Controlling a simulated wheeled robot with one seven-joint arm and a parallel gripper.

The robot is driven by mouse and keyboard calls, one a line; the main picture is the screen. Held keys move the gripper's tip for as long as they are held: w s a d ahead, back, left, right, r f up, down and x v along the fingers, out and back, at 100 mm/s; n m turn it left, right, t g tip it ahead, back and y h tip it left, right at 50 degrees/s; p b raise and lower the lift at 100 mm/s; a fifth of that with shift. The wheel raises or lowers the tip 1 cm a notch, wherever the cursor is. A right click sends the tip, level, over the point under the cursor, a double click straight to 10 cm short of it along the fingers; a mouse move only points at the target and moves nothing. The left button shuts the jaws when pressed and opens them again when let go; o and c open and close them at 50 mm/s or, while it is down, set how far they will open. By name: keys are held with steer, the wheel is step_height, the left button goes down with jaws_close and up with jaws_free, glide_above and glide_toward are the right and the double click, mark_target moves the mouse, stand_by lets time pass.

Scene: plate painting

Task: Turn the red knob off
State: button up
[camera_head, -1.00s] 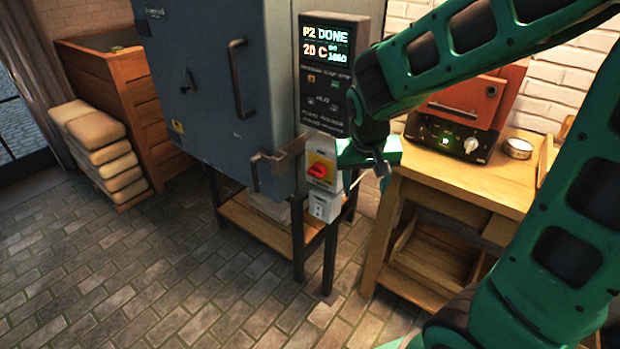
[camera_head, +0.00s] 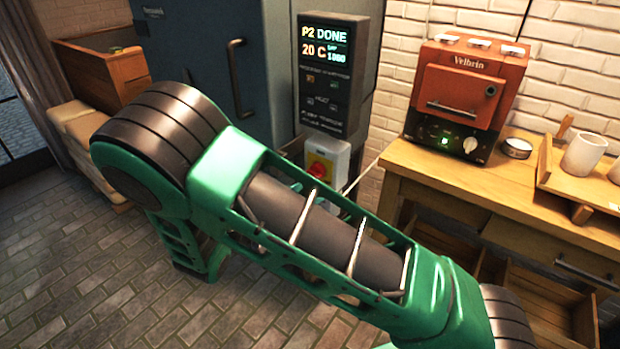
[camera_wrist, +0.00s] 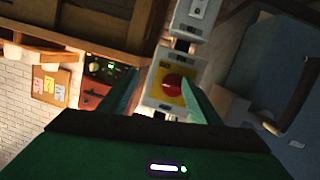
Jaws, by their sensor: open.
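The red knob (camera_head: 317,170) sits on a yellow plate on a pale switch box (camera_head: 341,160) below the kiln's control panel. My arm crosses in front and covers the lower part of the box; my gripper is hidden in the head view. In the wrist view, which is turned upside down, the red knob (camera_wrist: 173,86) lies between the fingers of my gripper (camera_wrist: 164,80). The green fingers are spread, one on each side of the knob. I cannot tell whether they touch it or how far off it is.
The blue-grey kiln (camera_head: 205,60) stands at the back left, its display (camera_head: 326,42) reading "P2 DONE". A wooden table (camera_head: 455,180) to the right holds a small orange kiln (camera_head: 465,85) and a tray with white cups (camera_head: 583,155). Brick floor lies open at lower left.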

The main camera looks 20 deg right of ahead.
mark_target(313, 176)
steer(key=a+t+h, duration=0.1)
steer(key=a+t, duration=0.2)
steer(key=a, duration=0.2)
steer(key=x, duration=1)
steer(key=shift+w+d+r, duration=0.1)
steer(key=shift+d+r, duration=0.15)
steer(key=shift+d, duration=0.05)
steer(key=shift+c, duration=0.3)
steer(key=c, duration=1)
